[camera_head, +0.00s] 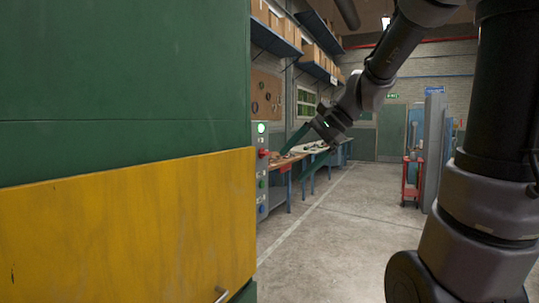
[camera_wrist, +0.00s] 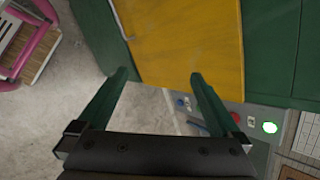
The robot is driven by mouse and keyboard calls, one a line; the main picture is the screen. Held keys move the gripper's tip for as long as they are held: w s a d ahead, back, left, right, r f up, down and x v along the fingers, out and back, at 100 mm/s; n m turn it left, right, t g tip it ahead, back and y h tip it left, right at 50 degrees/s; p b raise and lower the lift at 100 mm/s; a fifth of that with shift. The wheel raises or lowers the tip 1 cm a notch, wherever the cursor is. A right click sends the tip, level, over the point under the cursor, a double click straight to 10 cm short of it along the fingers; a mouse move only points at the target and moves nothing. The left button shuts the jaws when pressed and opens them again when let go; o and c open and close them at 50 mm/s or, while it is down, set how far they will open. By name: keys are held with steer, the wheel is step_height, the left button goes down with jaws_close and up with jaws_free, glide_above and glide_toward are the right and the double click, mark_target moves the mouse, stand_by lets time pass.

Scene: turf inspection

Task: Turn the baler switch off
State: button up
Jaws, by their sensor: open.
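The baler (camera_head: 120,90) is a green machine with a yellow lower panel (camera_head: 130,225), filling the left of the head view. A narrow grey control panel (camera_head: 263,170) stands at its right edge, with a lit green lamp (camera_head: 261,128) and a red control (camera_head: 263,153) below it. In the wrist view, the lamp (camera_wrist: 270,127), the red control (camera_wrist: 236,118) and a blue knob (camera_wrist: 181,103) show at lower right. I cannot tell which control is the switch or its position. My gripper (camera_head: 290,166) is open and empty, apart from the panel; its fingers (camera_wrist: 159,76) show in the wrist view.
A workbench (camera_head: 310,150) runs along the left wall beyond the panel, under shelves with boxes. A red trolley (camera_head: 412,180) stands at right. The concrete floor (camera_head: 330,235) between is clear. A pink-framed object (camera_wrist: 35,45) stands at upper left in the wrist view.

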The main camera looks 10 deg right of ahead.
steer(key=w+m+t+y, duration=0.1)
steer(key=w+m+y, duration=0.4)
steer(key=w, duration=0.7)
steer(key=m+t+y, duration=0.2)
steer(key=m+t, duration=0.4)
steer(key=m, duration=0.3)
glide_toward(268, 153)
steer(key=x, duration=0.9)
steer(key=shift+w+a, duration=0.1)
steer(key=shift+w, duration=0.15)
steer(key=c, duration=1.4)
